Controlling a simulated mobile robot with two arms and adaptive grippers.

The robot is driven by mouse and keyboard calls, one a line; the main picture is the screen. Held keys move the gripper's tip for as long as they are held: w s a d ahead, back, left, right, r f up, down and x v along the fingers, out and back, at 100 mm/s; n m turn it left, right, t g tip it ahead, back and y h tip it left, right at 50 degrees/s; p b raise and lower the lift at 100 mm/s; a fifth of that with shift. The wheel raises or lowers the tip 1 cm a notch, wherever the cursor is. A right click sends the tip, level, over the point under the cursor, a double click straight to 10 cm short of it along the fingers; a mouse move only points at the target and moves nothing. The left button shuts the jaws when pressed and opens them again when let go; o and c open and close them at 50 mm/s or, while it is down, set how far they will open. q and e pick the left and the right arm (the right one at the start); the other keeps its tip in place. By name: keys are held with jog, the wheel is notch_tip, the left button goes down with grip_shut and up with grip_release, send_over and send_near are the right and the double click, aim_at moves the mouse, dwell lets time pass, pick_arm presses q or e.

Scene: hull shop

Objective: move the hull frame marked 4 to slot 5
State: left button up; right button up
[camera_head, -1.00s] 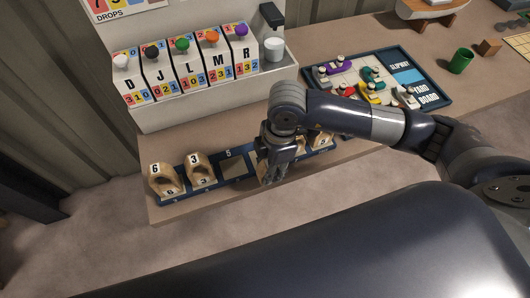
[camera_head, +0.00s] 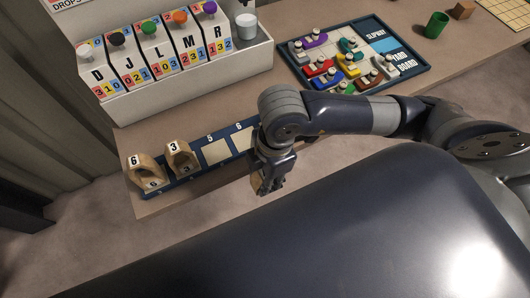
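The dark blue slotted rack (camera_head: 188,182) lies along the table's front edge. A wooden hull frame marked 6 (camera_head: 146,173) and one marked 3 (camera_head: 182,158) stand at its left end. The slot labelled 5 (camera_head: 216,152), right of frame 3, is empty. The slot right of that (camera_head: 242,139) also shows bare. My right gripper (camera_head: 264,186) is shut on a tan wooden hull frame (camera_head: 257,183), mostly hidden by the fingers, its number unreadable. It is in front of the rack, apart from it. My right arm hides the rack's right end. My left gripper is not in view.
The yard board (camera_head: 402,68) with coloured pieces lies behind my arm. A green cup (camera_head: 436,25) and wooden block (camera_head: 463,11) stand at the back right.

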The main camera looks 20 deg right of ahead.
aim_at(263, 174)
notch_tip(263, 174, up, 7)
jog(key=p, duration=0.5)
jog(key=shift+p, duration=0.4)
jog(key=shift+f, duration=0.15)
